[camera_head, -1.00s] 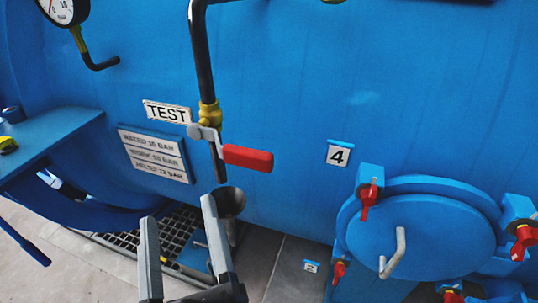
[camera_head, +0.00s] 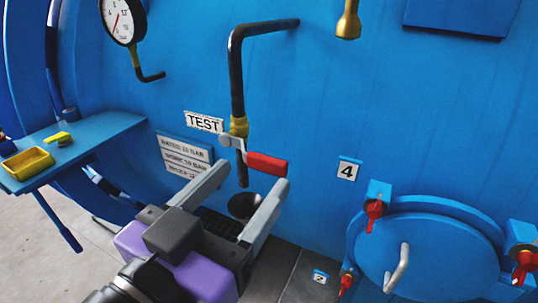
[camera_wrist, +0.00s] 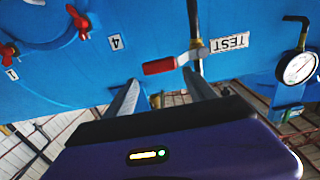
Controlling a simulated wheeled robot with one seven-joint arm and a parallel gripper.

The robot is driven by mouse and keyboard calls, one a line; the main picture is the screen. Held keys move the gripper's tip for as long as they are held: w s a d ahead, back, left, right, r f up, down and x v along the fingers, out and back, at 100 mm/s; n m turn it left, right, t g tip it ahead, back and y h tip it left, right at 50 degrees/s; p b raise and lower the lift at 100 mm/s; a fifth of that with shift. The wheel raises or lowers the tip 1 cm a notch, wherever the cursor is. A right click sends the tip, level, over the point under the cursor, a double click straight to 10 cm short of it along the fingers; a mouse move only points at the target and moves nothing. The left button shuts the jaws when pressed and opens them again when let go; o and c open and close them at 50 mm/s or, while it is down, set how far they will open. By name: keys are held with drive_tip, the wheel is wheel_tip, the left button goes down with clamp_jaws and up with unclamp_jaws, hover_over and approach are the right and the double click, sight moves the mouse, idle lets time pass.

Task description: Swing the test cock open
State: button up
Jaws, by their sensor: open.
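In the wrist view the fingers (camera_wrist: 158,82) point up toward the lever.
A dark funnel (camera_head: 244,206) sits under the pipe. A round hatch (camera_head: 428,255) with red-handled clamps stands at the lower right. A blue shelf (camera_head: 95,140) with a yellow tray (camera_head: 27,164) is at the left. A pressure gauge (camera_head: 122,20) hangs at the upper left.

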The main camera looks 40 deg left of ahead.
sight(264, 161)
drive_tip(key=shift+p+x, duration=0.75)
drive_tip(key=shift+x, duration=2.4)
clamp_jaws()
